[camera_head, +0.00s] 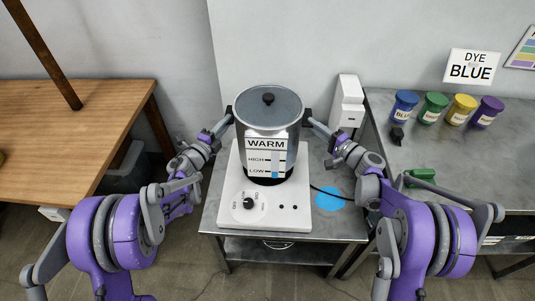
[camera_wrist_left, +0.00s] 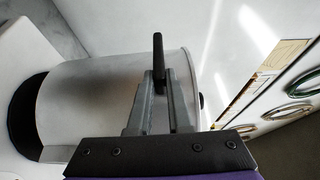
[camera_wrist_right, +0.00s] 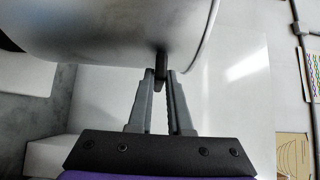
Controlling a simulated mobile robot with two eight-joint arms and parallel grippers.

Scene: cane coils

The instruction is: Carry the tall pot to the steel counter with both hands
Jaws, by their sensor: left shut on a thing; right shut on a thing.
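The tall pot (camera_head: 268,128) is a steel cylinder with a grey lid and black side handles, upright over the white warmer (camera_head: 270,217). Its label reads WARM, HIGH and LOW. My left gripper (camera_head: 228,117) is shut on the pot's left handle, which shows between the fingers in the left wrist view (camera_wrist_left: 158,55). My right gripper (camera_head: 311,120) is shut on the right handle, also seen in the right wrist view (camera_wrist_right: 161,62). A black disc (camera_wrist_left: 24,115) shows below the pot's base; I cannot tell whether they touch. The steel counter (camera_head: 400,180) stands at the right.
A blue round mark (camera_head: 330,197) lies right of the warmer on its steel table (camera_head: 222,220). Several coloured dye cups (camera_head: 433,107) and a green object (camera_head: 420,176) occupy the counter. A white box (camera_head: 347,103) stands behind right. A wooden table (camera_head: 70,125) is left.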

